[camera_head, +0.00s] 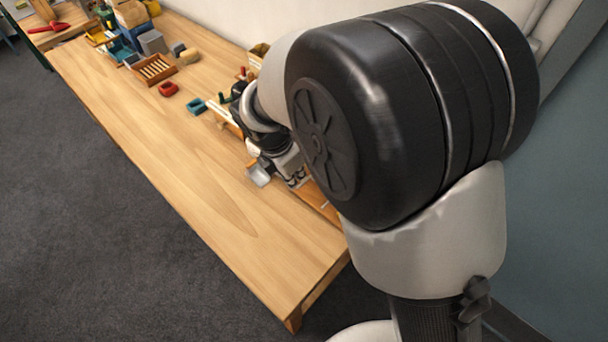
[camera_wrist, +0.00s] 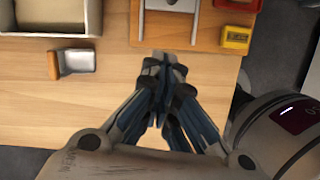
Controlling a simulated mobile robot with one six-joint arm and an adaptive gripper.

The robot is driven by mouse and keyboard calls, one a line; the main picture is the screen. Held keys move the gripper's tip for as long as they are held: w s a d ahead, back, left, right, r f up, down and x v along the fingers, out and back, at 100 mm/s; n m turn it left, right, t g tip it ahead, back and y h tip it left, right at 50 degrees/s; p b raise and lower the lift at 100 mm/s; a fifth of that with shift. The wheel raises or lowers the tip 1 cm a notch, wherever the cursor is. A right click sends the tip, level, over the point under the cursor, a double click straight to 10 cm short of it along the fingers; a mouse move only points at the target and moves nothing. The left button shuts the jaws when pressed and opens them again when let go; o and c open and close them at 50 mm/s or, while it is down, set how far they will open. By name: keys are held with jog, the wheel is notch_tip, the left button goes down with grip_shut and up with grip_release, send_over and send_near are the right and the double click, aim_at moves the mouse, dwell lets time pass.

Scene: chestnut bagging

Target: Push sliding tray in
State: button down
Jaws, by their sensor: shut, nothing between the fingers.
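My gripper (camera_wrist: 163,66) is shut and empty in the wrist view. Its fingertips are at the near edge of an orange-brown wooden base (camera_wrist: 208,34), overlapping that edge in the picture. I cannot tell whether they touch it. On this base is a pale, metallic-looking part (camera_wrist: 171,5) with thin bars at both sides, cut off by the top of the picture. It may be the sliding tray, but I cannot tell for sure. In the head view my arm hides most of this area, and only a strip of the wooden base (camera_head: 318,199) shows.
A cream box (camera_wrist: 45,32) stands at the upper left in the wrist view, with a small grey scoop (camera_wrist: 78,62) in front. A yellow block (camera_wrist: 236,38) sits at the base's right. The front of the wooden table (camera_head: 190,170) is clear; several small items stand farther back.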

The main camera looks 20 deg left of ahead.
jog(key=b+x, duration=0.2)
jog(key=x, duration=0.6)
jog(key=shift+s+b, duration=0.1)
jog(key=shift+b, duration=0.3)
jog(key=w+d, duration=0.1)
jog(key=w, duration=0.2)
jog(key=shift+d+r+b, duration=0.1)
jog(key=shift+d+b, duration=0.3)
jog(key=shift+w+d, duration=0.15)
jog(key=shift+w, duration=0.1)
jog(key=shift+w+d+r, duration=0.1)
jog(key=shift+w, duration=0.15)
jog(key=w+p, duration=0.1)
jog(key=w+d+p, duration=0.1)
jog(key=w, duration=0.1)
jog(key=shift+w+d, duration=0.1)
jog(key=shift+d, duration=0.05)
